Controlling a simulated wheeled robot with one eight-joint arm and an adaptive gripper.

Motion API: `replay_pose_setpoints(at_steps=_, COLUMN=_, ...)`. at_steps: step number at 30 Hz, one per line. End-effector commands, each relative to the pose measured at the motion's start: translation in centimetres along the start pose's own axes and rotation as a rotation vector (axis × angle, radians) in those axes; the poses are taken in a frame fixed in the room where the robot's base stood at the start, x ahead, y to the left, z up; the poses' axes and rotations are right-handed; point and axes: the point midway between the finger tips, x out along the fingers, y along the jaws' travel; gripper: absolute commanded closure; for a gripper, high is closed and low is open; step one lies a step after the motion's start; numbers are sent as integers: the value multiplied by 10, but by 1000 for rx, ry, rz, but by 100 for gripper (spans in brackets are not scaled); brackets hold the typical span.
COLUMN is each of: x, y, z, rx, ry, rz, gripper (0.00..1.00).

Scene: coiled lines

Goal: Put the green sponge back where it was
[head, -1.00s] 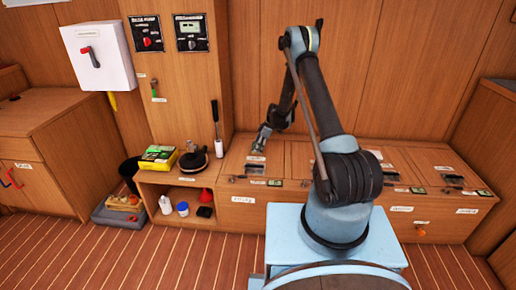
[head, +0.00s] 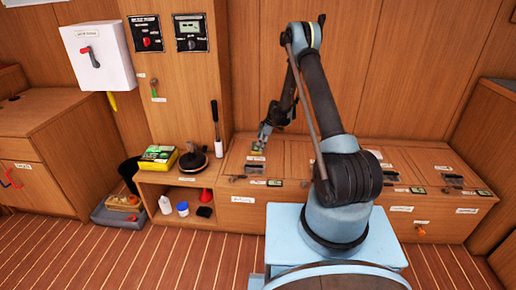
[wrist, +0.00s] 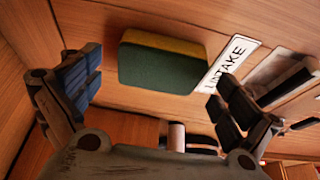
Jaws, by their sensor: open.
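The green sponge (wrist: 160,65), dark green with a yellow layer, lies on the wooden bench top beside the white INTAKE label (wrist: 231,62) in the wrist view. It also shows as a small yellow-green patch (head: 258,147) on the left part of the bench in the head view. My gripper (wrist: 155,84) is open and empty, its two fingers spread wide. The sponge lies beyond the fingertips, and neither finger appears to touch it. In the head view my gripper (head: 263,137) is just above the sponge.
A recessed latch (wrist: 280,75) lies right of the label. Left of the bench, a lower shelf unit holds a yellow-green box (head: 158,157) and a dark round object (head: 193,160). A black-handled tool (head: 217,130) stands against the wall. The bench top right of the sponge is mostly clear.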

Motion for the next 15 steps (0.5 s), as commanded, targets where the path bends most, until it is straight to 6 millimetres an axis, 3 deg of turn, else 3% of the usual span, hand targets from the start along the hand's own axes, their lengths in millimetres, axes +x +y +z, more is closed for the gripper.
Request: replay_pose_setpoints(at_steps=15, x=-84, y=0, z=0, rx=2, ry=0, rz=0, gripper=2)
